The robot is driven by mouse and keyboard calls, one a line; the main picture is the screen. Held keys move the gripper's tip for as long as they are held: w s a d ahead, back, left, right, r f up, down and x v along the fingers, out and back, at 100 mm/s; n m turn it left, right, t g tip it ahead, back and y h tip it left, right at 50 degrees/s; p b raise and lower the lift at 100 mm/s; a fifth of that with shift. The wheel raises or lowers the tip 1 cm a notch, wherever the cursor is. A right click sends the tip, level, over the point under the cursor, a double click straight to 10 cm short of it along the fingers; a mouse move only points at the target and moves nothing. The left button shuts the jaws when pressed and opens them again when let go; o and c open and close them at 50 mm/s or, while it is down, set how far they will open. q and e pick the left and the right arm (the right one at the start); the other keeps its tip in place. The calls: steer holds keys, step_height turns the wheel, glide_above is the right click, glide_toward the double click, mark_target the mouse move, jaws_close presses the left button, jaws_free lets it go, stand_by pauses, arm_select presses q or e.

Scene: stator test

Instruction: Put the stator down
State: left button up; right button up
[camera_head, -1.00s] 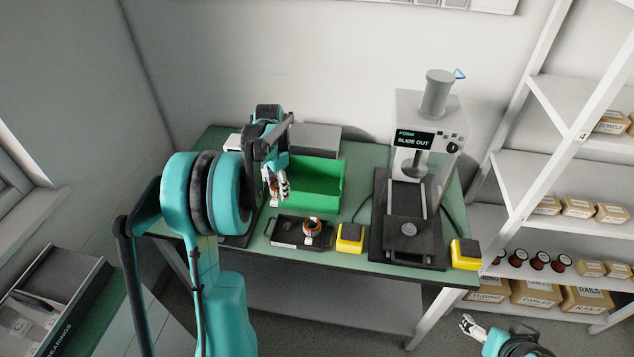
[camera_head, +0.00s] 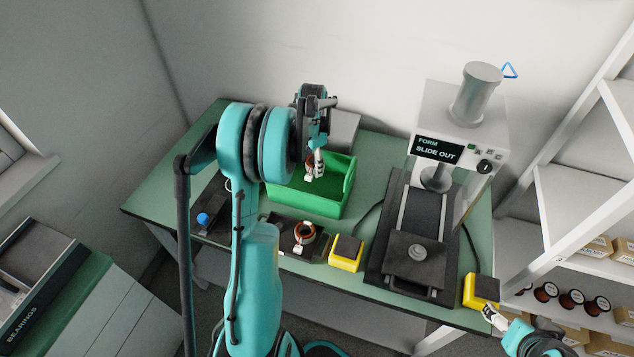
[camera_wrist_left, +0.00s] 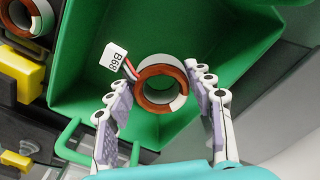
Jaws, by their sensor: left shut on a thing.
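My left gripper (camera_head: 315,172) is over the green bin (camera_head: 305,208). It is shut on a stator, a ring with copper-brown windings (camera_wrist_left: 158,70), seen between the fingers in the left wrist view. A white tag marked B68 (camera_wrist_left: 110,57) hangs from the stator by its leads. The bin's green floor shows behind the stator; I cannot tell whether they touch. A second stator (camera_head: 305,232) sits on a black fixture in front of the bin. My right gripper (camera_head: 490,315) is at the lower right by a yellow block; its fingers are too small to judge.
A press (camera_head: 455,130) reading "SLIDE OUT" stands right of the bin, its black slide reaching forward. Yellow blocks with dark tops (camera_head: 346,252) stand on either side of that slide. A shelf rack (camera_head: 580,160) is at the right. Green tabletop is bare at the left.

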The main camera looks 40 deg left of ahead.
mark_target(314, 184)
arm_select(q)
step_height(314, 184, down, 4)
steer(key=shift+r+b, duration=0.1)
steer(key=shift+b, duration=0.3)
steer(key=shift+f+b, duration=0.6)
steer(key=shift+f, duration=1.35)
steer(key=o, duration=1.6)
